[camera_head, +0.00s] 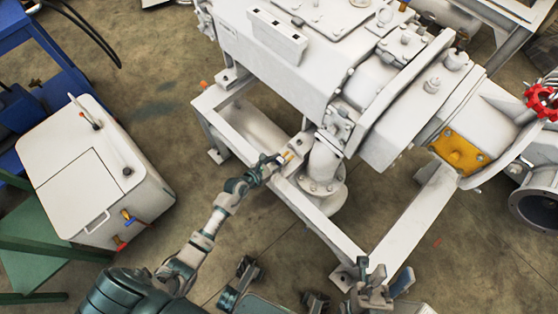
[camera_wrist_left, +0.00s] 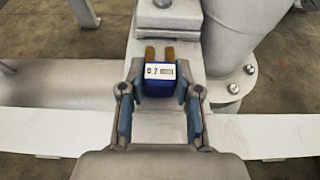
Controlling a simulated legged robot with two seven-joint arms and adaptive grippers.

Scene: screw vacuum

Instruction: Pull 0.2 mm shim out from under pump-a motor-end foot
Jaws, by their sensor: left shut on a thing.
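The 0.2 mm shim (camera_wrist_left: 159,79) is a blue tab with a white "0.2" label and two brass prongs (camera_wrist_left: 160,53). The prongs point toward the grey motor-end foot (camera_wrist_left: 162,18) on the white frame beam. I cannot tell for sure whether the prong ends are under the foot or just clear of it. My left gripper (camera_wrist_left: 158,97) is shut on the blue tab, one finger on each side; in the head view it is at the beam (camera_head: 278,163). My right gripper (camera_head: 382,282) seems to be at the bottom right, fingers apart, with nothing seen between them.
The white pump-a (camera_head: 290,70) stands on its frame (camera_head: 330,232), beside a flanged pipe (camera_head: 325,165). A white cabinet (camera_head: 65,150) and green-and-blue benches are at the left. Bare floor lies between the cabinet and the frame.

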